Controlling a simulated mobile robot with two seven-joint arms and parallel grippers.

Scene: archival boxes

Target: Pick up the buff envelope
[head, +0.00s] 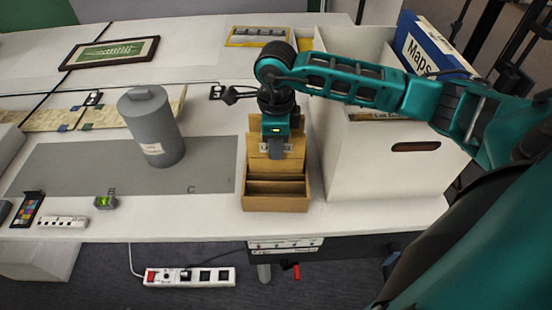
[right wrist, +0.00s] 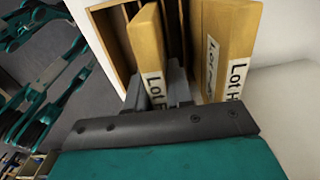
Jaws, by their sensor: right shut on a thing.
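A small wooden box (head: 276,203) with upright slots stands near the table's front edge in the head view. My right gripper (head: 275,152) points down into its rear part. In the right wrist view, the gripper (right wrist: 164,90) is shut on a buff envelope (right wrist: 147,42) with a white "Lot" label, one finger on each side. The envelope stands upright inside the box. A second buff envelope (right wrist: 229,45), also labelled "Lot", stands to its right, apart from the fingers. The lower parts of both are hidden. My left gripper is out of view.
A large white box (head: 345,160) with a blue "Maps" binder (head: 425,50) stands close on the right. A grey cylinder (head: 152,128) stands on the grey mat (head: 70,170) to the left. A framed picture (head: 112,52) lies farther back. The mat's right part is clear.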

